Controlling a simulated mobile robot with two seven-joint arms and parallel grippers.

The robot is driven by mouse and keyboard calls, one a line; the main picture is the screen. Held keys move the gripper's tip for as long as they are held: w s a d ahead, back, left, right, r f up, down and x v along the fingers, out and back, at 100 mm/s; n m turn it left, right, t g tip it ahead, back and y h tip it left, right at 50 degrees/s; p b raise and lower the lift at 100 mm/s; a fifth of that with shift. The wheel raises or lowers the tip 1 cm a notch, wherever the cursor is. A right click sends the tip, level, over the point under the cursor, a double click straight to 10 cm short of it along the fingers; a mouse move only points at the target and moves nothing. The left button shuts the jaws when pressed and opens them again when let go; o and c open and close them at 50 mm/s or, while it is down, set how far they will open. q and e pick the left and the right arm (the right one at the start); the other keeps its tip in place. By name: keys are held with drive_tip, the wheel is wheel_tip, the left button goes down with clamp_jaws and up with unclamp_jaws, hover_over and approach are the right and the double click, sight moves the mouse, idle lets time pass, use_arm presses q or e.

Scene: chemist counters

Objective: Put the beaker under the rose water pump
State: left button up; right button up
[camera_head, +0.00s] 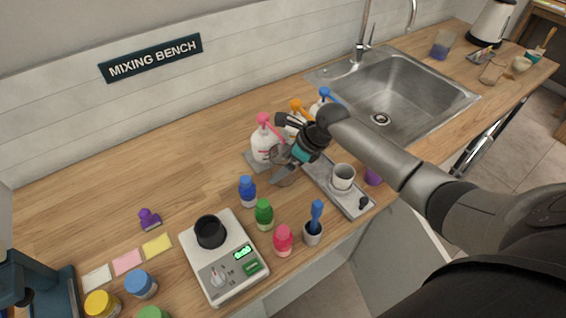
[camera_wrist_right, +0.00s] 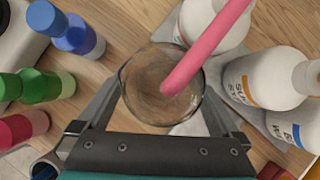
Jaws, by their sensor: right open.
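The clear glass beaker (camera_wrist_right: 145,85) stands between the fingers of my right gripper (camera_wrist_right: 163,98) in the right wrist view. The fingers are spread to either side of it and the gripper is open. The pink pump spout (camera_wrist_right: 207,48) reaches over the beaker, its tip above the beaker's mouth. In the head view, the white bottle with the pink pump (camera_head: 260,143) stands at the left of the pump row, with my right gripper (camera_head: 284,155) just to its right. The beaker is mostly hidden there by the gripper. My left gripper is not in view.
White bottles with orange (camera_head: 296,106) and blue (camera_head: 326,94) pumps stand behind the gripper. Blue (camera_head: 248,191), green (camera_head: 264,214) and pink (camera_head: 283,240) small bottles stand in front, near a scale (camera_head: 220,275). A grey tray (camera_head: 353,204) holds a white cup (camera_head: 342,178).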

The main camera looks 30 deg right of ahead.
drive_tip(key=shift+r, duration=0.15)
drive_tip(key=p+v, duration=0.2)
drive_tip(key=v, duration=1)
drive_tip(key=shift+s, duration=0.1)
